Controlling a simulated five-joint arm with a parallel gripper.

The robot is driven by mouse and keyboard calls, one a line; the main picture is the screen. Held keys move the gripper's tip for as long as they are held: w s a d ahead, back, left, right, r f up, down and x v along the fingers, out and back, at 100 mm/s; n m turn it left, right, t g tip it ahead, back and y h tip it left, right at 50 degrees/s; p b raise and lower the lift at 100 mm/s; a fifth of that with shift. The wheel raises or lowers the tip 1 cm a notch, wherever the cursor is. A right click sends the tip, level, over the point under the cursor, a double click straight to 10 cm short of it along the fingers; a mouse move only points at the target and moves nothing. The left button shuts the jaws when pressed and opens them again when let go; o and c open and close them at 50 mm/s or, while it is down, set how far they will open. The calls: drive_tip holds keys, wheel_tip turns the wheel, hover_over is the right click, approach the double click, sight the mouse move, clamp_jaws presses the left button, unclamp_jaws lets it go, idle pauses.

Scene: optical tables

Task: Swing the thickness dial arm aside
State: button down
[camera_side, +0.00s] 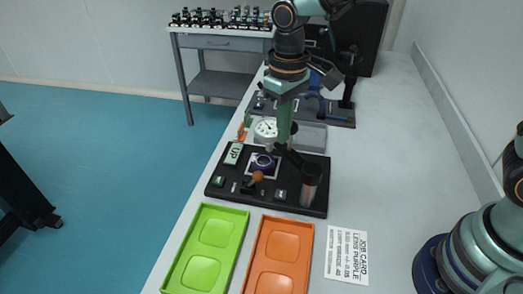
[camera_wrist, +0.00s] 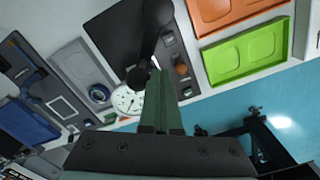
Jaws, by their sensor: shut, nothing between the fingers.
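The thickness dial (camera_side: 265,129) has a round white face and shows beside my gripper in the side view. It also shows in the wrist view (camera_wrist: 125,101), left of my fingers. A black arm (camera_side: 293,157) runs from the dial area to a thick post (camera_side: 311,182) on the black base plate (camera_side: 226,187). In the wrist view this arm (camera_wrist: 147,50) crosses just beyond my fingertips. My gripper (camera_side: 284,143) is shut and empty, its green fingers pointing down close to the arm's dial end. I cannot tell whether they touch it. A round dark lens (camera_side: 263,163) sits on the base.
A green tray (camera_side: 241,226) and an orange tray (camera_side: 259,228) lie in front of the base. A printed job card (camera_side: 346,254) lies to their right. A grey tray (camera_side: 314,135) and dark fixtures stand behind.

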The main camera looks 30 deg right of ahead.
drive_tip(key=shift+s+d, duration=0.15)
drive_tip(key=shift+d, duration=1.35)
drive_tip(key=shift+s+d, duration=0.15)
drive_tip(key=shift+d, duration=1.3)
drive_tip(key=shift+a, duration=0.15)
drive_tip(key=shift+s+a, duration=0.2)
drive_tip(key=shift+a, duration=0.3)
wheel_tip(320, 180, up, 5)
